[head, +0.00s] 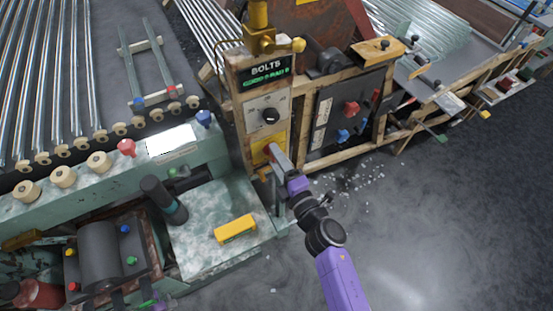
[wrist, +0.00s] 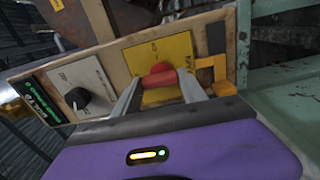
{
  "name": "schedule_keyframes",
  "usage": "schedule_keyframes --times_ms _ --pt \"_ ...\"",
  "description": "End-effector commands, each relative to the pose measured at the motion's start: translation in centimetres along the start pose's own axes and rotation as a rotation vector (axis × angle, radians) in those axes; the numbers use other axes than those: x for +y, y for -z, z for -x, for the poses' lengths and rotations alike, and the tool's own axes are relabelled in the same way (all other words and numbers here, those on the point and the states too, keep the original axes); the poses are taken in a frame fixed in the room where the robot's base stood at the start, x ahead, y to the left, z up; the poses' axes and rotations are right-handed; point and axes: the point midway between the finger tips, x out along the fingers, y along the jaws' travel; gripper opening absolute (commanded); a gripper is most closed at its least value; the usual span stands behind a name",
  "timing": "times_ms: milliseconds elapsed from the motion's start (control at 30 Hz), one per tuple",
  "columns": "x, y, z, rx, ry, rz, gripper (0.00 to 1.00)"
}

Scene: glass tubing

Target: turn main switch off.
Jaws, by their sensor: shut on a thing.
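The main switch is a red handle (wrist: 159,76) on a yellow plate (wrist: 176,50), set in the lower part of the wooden control panel. In the wrist view my gripper (wrist: 160,84) has its two grey fingers on either side of the red handle, shut on it. In the head view my gripper (head: 275,152) reaches the yellow plate (head: 258,153) from the lower right, and the red handle is mostly hidden by the fingers. The switch's markings are too small to read.
Above the switch on the panel are a black rotary knob (head: 270,115) and a BOLTS display (head: 266,70). A green machine (head: 200,255) with a yellow block (head: 235,229) stands to the left. A dark box with red and blue handles (head: 350,122) is to the right. Open floor (head: 430,230) lies at the lower right.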

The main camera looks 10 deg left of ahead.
Motion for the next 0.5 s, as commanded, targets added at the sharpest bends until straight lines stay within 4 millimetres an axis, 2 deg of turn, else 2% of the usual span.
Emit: schedule_keyframes --times_ms 500 --pt "-0.13 0.12 0.05 0.001 0.002 0.051 0.09"
